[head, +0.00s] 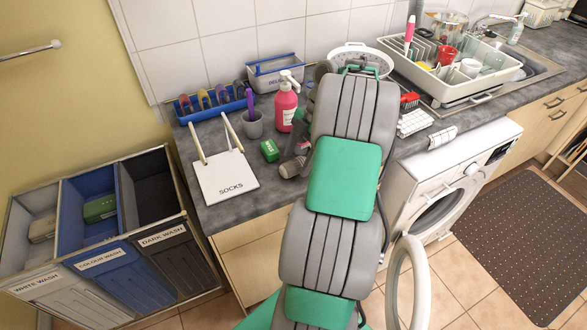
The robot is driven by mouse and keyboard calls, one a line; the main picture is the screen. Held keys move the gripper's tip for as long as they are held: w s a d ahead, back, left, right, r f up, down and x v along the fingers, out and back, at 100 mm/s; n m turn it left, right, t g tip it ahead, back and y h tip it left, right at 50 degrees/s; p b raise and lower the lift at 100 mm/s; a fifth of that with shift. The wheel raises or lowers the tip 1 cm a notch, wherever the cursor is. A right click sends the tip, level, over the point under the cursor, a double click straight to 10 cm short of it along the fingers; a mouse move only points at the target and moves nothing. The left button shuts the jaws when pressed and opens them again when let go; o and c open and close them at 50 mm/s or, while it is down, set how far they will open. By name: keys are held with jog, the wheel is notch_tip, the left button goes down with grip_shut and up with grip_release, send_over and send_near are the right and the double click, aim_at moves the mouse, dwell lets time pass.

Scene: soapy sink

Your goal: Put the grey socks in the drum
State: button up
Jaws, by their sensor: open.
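I cannot make out the grey socks for certain. A blue rack (212,104) at the back of the counter holds several small coloured loops, one of them greyish (239,89); I cannot tell if they are socks. A white board marked SOCKS (225,178), with two pale sticks, lies on the counter. The white washing machine (398,190) stands under the counter at right. Its round door (417,285) is swung open, and the drum opening (437,215) is partly in view. My gripper (292,166) is over the counter, open, mostly hidden behind my arm.
At left stand white, colour and dark wash bins (118,278). A grey cup (252,125), pink soap bottle (286,108), green box (270,150) and white tub (276,72) crowd the counter. A dish rack (452,88) is at right. Floor by the mat (510,240) is clear.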

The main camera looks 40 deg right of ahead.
jog(key=shift+x, duration=0.8)
jog(key=shift+r, duration=0.1)
grip_shut()
jog(key=shift+r, duration=0.15)
